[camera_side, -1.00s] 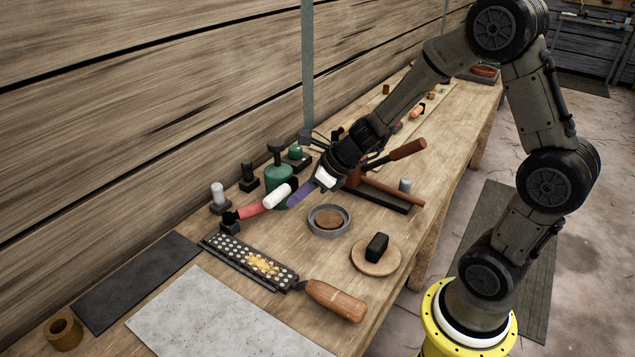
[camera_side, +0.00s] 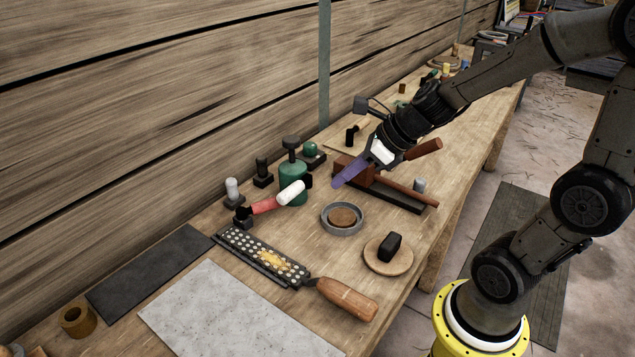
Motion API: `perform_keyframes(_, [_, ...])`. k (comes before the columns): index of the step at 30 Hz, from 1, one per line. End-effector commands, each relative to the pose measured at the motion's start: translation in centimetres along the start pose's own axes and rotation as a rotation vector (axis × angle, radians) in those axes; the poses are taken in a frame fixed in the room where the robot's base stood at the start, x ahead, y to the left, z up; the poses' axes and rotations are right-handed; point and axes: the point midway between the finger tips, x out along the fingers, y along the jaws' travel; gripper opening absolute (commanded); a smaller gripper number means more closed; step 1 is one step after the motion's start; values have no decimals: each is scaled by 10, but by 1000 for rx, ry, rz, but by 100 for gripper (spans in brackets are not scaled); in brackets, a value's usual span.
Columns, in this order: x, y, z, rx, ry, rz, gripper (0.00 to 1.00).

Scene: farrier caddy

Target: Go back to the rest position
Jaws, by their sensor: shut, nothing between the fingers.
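My gripper (camera_side: 337,184) hangs above the workbench with its purple fingers pointing down and left. The fingers are closed together with nothing visible between them. In the picture the fingertips sit just right of the green canister (camera_side: 293,185) and above the grey round dish (camera_side: 327,222); the exact height is hard to tell. My wrist hides part of the brown wooden block and the handled tools (camera_side: 428,148) behind it.
A rasp with a wooden handle (camera_side: 347,298) lies in front. A round board (camera_side: 372,262) bears a black block. A red and white cylinder (camera_side: 291,193) lies by the canister. A grey slab (camera_side: 220,315) and dark mat (camera_side: 150,268) lie front left. The plank wall stands behind.

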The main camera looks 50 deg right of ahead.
Motion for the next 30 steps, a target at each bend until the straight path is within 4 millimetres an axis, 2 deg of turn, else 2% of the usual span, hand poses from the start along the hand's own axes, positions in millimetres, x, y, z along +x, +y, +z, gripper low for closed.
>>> perform_keyframes(11, [0, 2, 2, -8, -2, 4, 0])
perform_keyframes(14, [-8, 14, 14, -59, -37, 7, 0])
perform_keyframes(16, [-20, 29, 24, -140, -67, 7, 0])
perform_keyframes(17, [-27, 37, 26, -205, -76, 11, 0])
perform_keyframes(20, [-53, 68, 27, -566, -91, 21, 0])
perform_keyframes(24, [-80, 94, 9, -1129, -64, 26, 0])
perform_keyframes(30, [-110, 101, -28, -1910, 46, 36, 0])
